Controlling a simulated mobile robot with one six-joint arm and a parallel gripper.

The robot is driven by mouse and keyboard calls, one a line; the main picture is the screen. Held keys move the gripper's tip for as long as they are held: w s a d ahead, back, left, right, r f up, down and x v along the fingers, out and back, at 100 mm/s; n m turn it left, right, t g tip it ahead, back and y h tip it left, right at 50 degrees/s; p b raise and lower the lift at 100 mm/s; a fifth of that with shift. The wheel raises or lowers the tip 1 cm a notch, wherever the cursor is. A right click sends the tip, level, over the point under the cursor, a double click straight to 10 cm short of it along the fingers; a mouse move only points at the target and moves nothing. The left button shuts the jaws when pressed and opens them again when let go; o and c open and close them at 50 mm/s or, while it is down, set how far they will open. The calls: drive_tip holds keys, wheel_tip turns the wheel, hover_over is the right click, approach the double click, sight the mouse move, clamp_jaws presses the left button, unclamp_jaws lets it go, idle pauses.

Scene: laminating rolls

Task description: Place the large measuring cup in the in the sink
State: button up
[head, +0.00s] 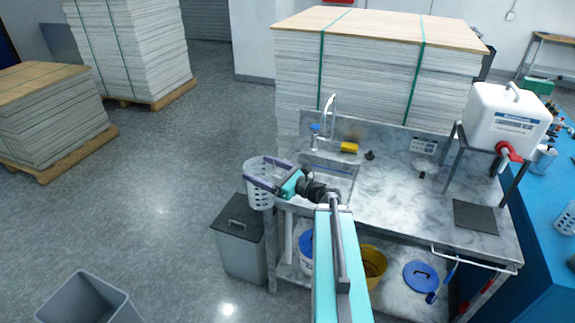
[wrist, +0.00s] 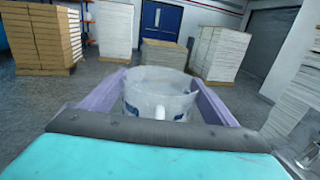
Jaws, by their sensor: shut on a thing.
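The large measuring cup (head: 259,196) is a pale, translucent vessel with dark marks on its side. My gripper (head: 262,176) is shut on it, with one purple finger on each side. In the wrist view, the cup (wrist: 158,88) is upright between the fingers (wrist: 160,98), its white handle towards me. The cup is held off the left end of the counter, above the grey bin. The sink (head: 340,172) is at the left part of the steel counter, under the faucet (head: 328,112). My arm and gripper hide part of the sink.
A grey lidded bin (head: 240,240) stands left of the counter. A yellow sponge (head: 349,147) lies behind the sink. A white canister (head: 505,115) with a red tap stands on a raised stand at the right. The counter's middle (head: 400,185) is mostly clear.

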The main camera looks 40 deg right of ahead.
drive_tip(key=w+a+f+n+g+y+b, duration=0.1)
drive_tip(key=a+f+n+g+y+b, duration=0.15)
drive_tip(key=a, duration=0.65)
drive_tip(key=w+a+f+n+g+y+b, duration=0.1)
drive_tip(key=a+f+n+y, duration=0.15)
drive_tip(key=a, duration=0.65)
drive_tip(key=s+a+f+n+g+y+b, duration=0.1)
drive_tip(key=a+f+g+y+b, duration=0.1)
drive_tip(key=a+f+b, duration=0.5)
drive_tip(key=f+b, duration=0.1)
drive_tip(key=b, duration=0.1)
drive_tip(key=shift+a+f+y+b, duration=0.35)
drive_tip(key=shift+a+y+b, duration=0.05)
drive_tip(key=shift+s+g, duration=0.2)
drive_tip(key=shift+g, duration=0.15)
